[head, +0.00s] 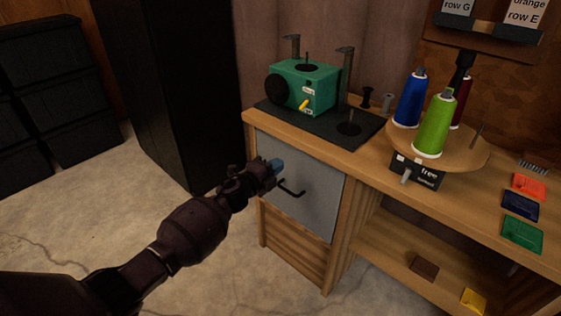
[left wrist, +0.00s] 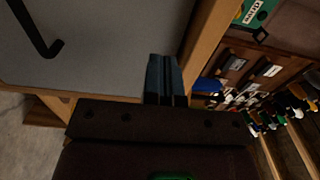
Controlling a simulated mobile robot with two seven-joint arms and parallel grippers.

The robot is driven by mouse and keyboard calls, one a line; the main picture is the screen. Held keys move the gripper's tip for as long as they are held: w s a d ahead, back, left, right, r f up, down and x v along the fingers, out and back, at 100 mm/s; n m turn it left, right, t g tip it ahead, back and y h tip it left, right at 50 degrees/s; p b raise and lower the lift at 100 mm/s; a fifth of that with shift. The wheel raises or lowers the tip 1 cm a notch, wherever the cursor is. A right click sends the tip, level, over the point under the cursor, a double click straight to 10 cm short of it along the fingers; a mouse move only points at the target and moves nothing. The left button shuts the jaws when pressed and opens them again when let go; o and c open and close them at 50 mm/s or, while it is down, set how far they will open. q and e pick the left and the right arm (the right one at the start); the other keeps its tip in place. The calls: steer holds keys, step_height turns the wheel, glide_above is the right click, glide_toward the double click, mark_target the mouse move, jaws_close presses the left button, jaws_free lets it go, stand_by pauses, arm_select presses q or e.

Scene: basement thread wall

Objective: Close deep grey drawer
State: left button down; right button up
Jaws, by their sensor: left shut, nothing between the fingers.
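The deep grey drawer (head: 318,205) is a flat grey front with a black bar handle (head: 291,189), set under the left end of the wooden workbench. Its front looks flush or nearly flush with the wood frame; I see no open gap above it. My left gripper (head: 276,165) is shut and empty, its blue-grey fingertips at the upper part of the front, left of and above the handle. In the left wrist view the fingers (left wrist: 164,75) lie by the edge of the grey front (left wrist: 100,50), with the handle (left wrist: 38,30) at upper left. Whether they touch it is unclear.
A green machine (head: 310,88) stands on a dark mat on the bench. A round wooden stand (head: 470,150) holds blue, green and dark red thread cones. A black cabinet (head: 170,90) and dark bins (head: 60,70) stand left. The concrete floor before the drawer is clear.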

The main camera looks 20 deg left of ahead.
arm_select(q)
steer(key=s+a+f+n+g+y+p, duration=0.15)
steer(key=s+f+n, duration=0.3)
steer(key=s, duration=0.85)
steer(key=s+d+f+n+g+y+b, duration=0.1)
steer(key=s+f+n+y, duration=0.3)
steer(key=s, duration=1)
steer(key=s+a+f+n+g+p, duration=0.1)
steer(key=s+f+n+g, duration=0.15)
steer(key=s+n, duration=0.7)
steer(key=s+d+r+n+g, duration=0.1)
steer(key=s+r+n+g, duration=0.15)
steer(key=s, duration=1.45)
step_height(320, 180, up, 10)
steer(key=t+p, duration=0.1)
steer(key=p, duration=1.2)
steer(key=shift+a+r+y, duration=0.15)
steer(key=shift+r+y, duration=0.1)
steer(key=shift+y, duration=0.1)
arm_select(e)
step_height(320, 180, up, 10)
steer(key=m+t, duration=0.1)
steer(key=shift+d+m, duration=0.3)
steer(key=shift+d, duration=0.05)
